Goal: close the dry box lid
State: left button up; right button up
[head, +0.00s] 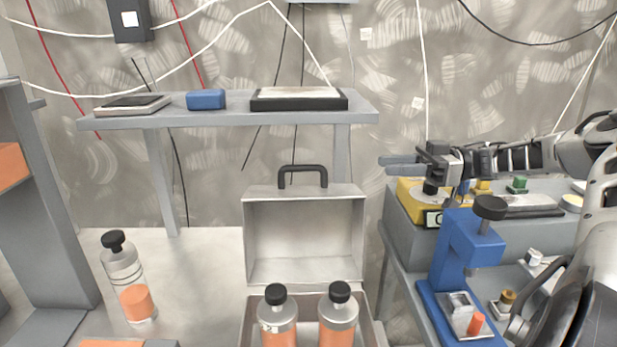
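The dry box is a pale metal case with its lid (304,240) standing upright and open at the back. A dark handle (302,170) sits on the lid's top edge. The box's lower part (366,325) is cut off by the bottom edge of the head view. Two bottles (278,318) (338,315) with black caps and orange bands stand in front of the lid, seemingly in the box. My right gripper (390,165) is right of the lid, near handle height, fingers pointing left, apart from the lid. Its finger gap is unclear. My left gripper is out of view.
A blue press (462,245) and a grey bench (400,215) with a yellow device (408,192) stand below my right arm. A shelf (225,112) runs behind the lid. Another bottle (130,280) stands at the left. The floor between it and the box is clear.

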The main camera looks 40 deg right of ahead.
aim_at(312, 168)
jog(key=b+x, duration=0.1)
jog(key=x, duration=0.4)
jog(key=b+x, duration=0.1)
jog(key=x, duration=0.3)
jog(key=b+x, duration=0.1)
jog(key=x, duration=0.4)
jog(key=shift+w+a+f, duration=0.2)
jog(key=shift+w+f, duration=0.05)
jog(key=shift+f, duration=0.15)
jog(key=shift+w+a+r, duration=0.1)
jog(key=shift+w+a, duration=0.25)
jog(key=shift+a, duration=0.1)
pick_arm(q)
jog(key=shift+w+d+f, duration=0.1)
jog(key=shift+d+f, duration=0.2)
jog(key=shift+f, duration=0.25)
pick_arm(e)
jog(key=shift+w+a+r, duration=0.1)
jog(key=shift+a, duration=0.05)
grip_shut()
